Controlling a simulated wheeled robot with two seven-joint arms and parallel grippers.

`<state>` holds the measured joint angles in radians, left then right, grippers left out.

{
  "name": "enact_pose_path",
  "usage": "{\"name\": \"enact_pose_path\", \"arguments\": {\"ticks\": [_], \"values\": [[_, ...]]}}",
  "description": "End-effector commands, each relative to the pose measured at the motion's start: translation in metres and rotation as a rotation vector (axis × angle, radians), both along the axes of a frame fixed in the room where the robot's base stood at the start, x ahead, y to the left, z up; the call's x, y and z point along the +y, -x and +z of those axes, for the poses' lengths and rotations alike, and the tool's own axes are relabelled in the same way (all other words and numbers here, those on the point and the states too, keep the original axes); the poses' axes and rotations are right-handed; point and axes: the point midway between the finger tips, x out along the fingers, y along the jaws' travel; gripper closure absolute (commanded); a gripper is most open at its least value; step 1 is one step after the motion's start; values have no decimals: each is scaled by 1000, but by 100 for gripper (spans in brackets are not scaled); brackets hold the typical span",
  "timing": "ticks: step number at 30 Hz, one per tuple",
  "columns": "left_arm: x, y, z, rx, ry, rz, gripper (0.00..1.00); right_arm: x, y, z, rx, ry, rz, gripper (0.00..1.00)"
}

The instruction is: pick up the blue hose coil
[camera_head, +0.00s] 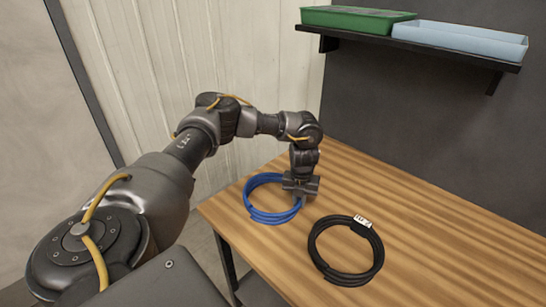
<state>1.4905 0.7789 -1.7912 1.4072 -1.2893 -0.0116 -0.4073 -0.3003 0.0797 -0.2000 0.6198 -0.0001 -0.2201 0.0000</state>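The blue hose coil (270,217) lies flat near the left end of the wooden table (440,225). My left gripper (299,197) points down over the right side of the coil, and its body hides that part of the hose. The fingertips are hidden or too small to make out, so I cannot tell whether they are open or closed on the hose. The coil appears to rest on the table. My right gripper is not in view.
A black hose coil (316,250) with a white tag (362,221) lies to the right, close to the blue one. A dark wall shelf (440,52) holds a green tray (357,20) and a light blue tray (460,38). The table's right part is clear.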

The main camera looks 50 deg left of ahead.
Motion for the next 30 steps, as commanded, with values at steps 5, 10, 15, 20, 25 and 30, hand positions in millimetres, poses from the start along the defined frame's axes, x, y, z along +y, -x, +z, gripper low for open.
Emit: {"name": "enact_pose_path", "arguments": {"ticks": [5,10,15,20,25,30], "values": [[0,0,1,-1,-1,0,100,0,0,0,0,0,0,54],[0,0,1,-1,-1,1,100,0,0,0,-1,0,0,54],[0,-1,5,-3,1,1,100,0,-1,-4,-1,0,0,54],[0,-2,22,-5,1,-1,100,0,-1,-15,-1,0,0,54],[-15,15,61,-8,0,-9,100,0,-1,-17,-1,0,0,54],[-39,43,97,-5,-2,-10,100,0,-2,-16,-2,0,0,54]]}}
